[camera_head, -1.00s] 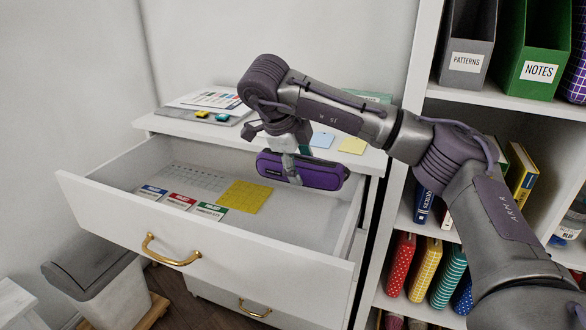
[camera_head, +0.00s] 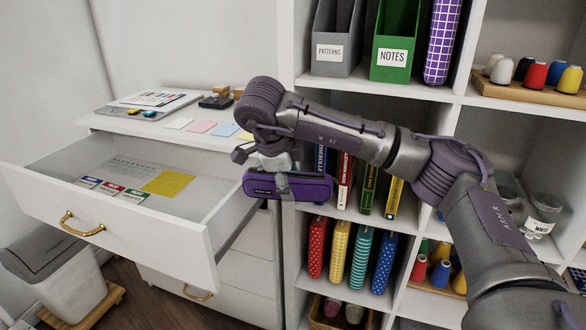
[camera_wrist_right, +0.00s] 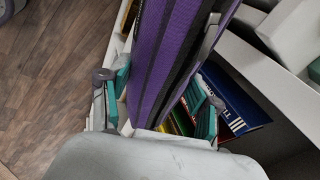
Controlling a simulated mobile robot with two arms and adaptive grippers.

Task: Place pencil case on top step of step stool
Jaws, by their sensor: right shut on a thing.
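The purple pencil case (camera_head: 312,188) hangs level in my right gripper (camera_head: 283,180), in front of the shelf unit and to the right of the open drawer. In the right wrist view the pencil case (camera_wrist_right: 185,50) shows as purple and black bands between the teal-padded fingers of the right gripper (camera_wrist_right: 160,98). The right gripper is shut on it. No step stool can be made out for certain in these frames. My left gripper is not in view.
The open drawer (camera_head: 190,247) juts out from the white cabinet, with cards and a yellow sheet inside. A grey bin (camera_head: 75,290) stands below it. The shelf unit (camera_head: 400,225) holds books and binders. Wooden floor (camera_wrist_right: 50,80) shows clear in the wrist view.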

